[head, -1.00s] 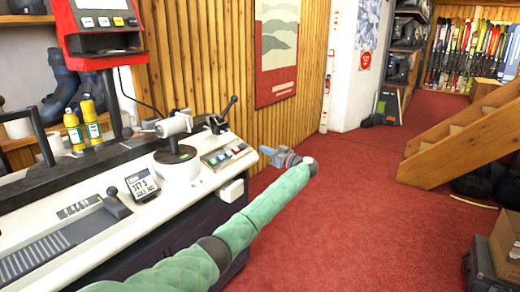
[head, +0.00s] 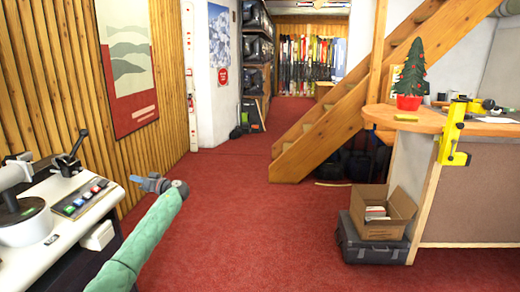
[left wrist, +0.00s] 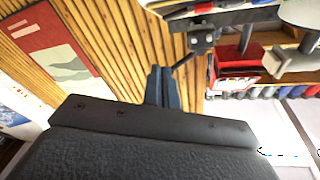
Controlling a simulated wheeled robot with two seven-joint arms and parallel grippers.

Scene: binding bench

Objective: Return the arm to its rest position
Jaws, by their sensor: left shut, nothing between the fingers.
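My left arm, in a green padded sleeve, reaches up from the bottom left of the head view. My left gripper (head: 143,183) is at its end, out past the right end of the white machine bench (head: 60,238). It is shut and empty, in the air above the red carpet and touching nothing. In the left wrist view the shut dark fingers (left wrist: 162,88) stand close together, with the wood-panelled wall behind them. My right gripper is in neither current view.
A button panel (head: 82,197) and a lever device (head: 66,165) are on the bench. At right, a counter (head: 460,200) holds a small Christmas tree (head: 411,78). A cardboard box (head: 383,210) sits on a black case (head: 370,245). Open red carpet (head: 250,225) lies between.

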